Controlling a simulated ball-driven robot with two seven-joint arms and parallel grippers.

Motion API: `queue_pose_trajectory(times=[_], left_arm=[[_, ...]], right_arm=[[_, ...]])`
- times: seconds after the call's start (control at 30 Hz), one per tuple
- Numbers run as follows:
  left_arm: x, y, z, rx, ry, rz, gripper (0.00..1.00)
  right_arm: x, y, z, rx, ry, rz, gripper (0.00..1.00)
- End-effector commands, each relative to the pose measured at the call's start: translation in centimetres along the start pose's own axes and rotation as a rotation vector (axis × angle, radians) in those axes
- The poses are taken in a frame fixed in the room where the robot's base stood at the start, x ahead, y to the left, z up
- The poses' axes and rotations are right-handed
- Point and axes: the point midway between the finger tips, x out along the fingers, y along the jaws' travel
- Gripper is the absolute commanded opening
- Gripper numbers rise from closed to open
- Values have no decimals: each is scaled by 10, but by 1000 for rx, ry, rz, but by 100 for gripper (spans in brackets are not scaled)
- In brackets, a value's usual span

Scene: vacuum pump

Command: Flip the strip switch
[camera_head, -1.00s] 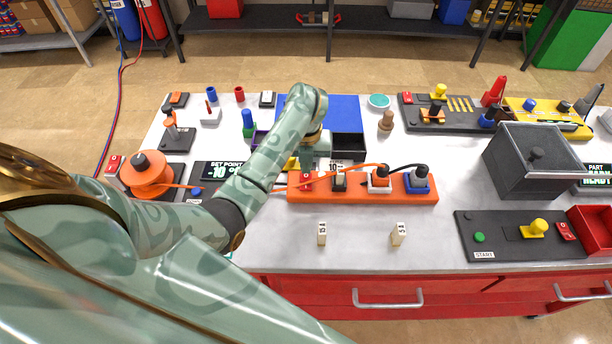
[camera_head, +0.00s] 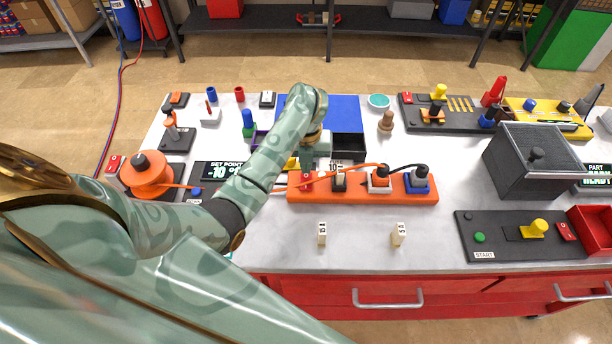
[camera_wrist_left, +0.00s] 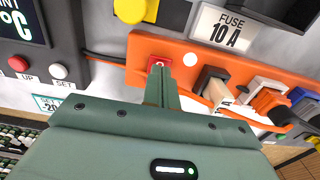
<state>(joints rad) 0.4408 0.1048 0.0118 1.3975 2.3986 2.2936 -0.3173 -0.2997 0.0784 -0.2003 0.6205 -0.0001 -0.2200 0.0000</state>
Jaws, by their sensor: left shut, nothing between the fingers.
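The orange power strip (camera_head: 420,195) lies on the grey table and carries several plugs along its length. Its red strip switch (camera_wrist_left: 158,62) is at the strip's left end and shows beside my fingertips in the left wrist view. My left gripper (camera_head: 307,176) is shut and empty, pointing down at the switch. In the left wrist view the closed fingers (camera_wrist_left: 161,80) are right at the switch and cover part of it. I cannot tell whether they touch it or which way it is tipped. My right gripper is not in view.
A "FUSE 10 A" label (camera_wrist_left: 227,30) sits behind the strip. Plugs with cords (camera_head: 379,179) stand to the right of the switch. A set point display (camera_head: 218,170) is to the left. Two small fuses (camera_head: 322,234) stand in front, with clear table around them.

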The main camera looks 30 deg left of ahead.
Motion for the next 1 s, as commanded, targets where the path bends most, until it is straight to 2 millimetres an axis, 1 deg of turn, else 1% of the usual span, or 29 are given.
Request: queue_pose_trajectory(times=[0.6,1.0], left_arm=[[0,0,0,0,0,0,0],[6,0,0,0,0,0,0]], right_arm=[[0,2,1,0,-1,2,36],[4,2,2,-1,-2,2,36]])
